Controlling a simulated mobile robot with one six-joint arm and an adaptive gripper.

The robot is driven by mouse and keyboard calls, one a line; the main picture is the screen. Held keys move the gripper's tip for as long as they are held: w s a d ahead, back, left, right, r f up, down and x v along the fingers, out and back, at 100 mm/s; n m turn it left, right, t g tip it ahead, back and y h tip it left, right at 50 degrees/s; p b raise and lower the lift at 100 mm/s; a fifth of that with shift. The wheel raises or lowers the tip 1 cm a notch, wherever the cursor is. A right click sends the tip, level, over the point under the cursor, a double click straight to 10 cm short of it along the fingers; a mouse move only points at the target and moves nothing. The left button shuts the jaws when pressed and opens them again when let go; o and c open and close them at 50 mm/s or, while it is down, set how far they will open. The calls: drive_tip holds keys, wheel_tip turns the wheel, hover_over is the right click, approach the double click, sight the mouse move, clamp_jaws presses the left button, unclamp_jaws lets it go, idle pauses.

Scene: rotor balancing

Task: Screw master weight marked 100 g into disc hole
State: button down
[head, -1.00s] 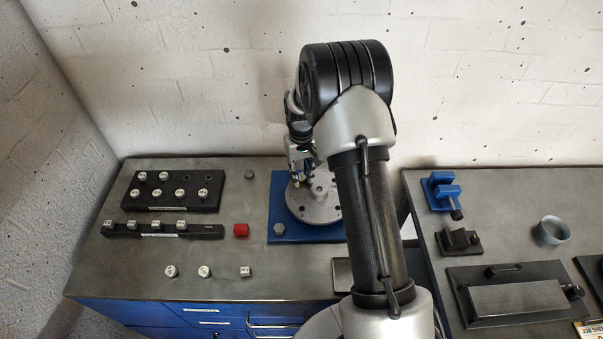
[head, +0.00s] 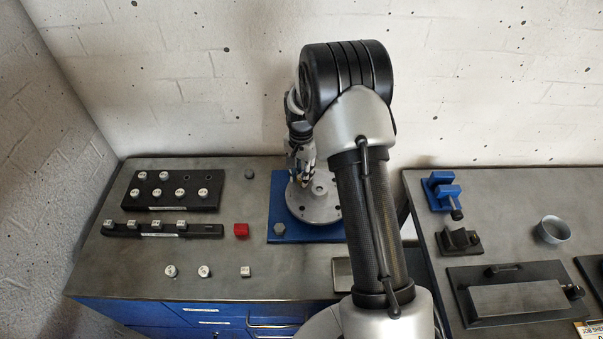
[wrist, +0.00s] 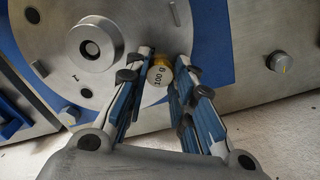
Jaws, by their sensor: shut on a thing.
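My gripper (wrist: 163,62) is shut on a small pale cylindrical weight marked "100 g" (wrist: 160,80), which has a brass-coloured part at its far end. In the wrist view the weight lies over the outer part of the grey disc (wrist: 125,18), away from the raised central hub (wrist: 95,45). Whether its end is in a hole cannot be told, as the fingers and the weight hide that spot. In the head view my gripper (head: 302,180) is low over the back left part of the disc (head: 318,211).
The disc stands on a blue plate (head: 279,212) with a hex-shaped grey piece (head: 279,229) at its corner.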

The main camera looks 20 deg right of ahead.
drive_tip(key=m, duration=0.5)
drive_tip(key=shift+f, duration=0.1)
drive_tip(key=m, duration=0.5)
drive_tip(key=shift+m, duration=0.4)
drive_tip(key=c, duration=1.3)
unclamp_jaws()
drive_tip(key=shift+c, duration=0.7)
drive_tip(key=shift+r+p, duration=1.9)
drive_tip(key=shift+r, duration=1.15)
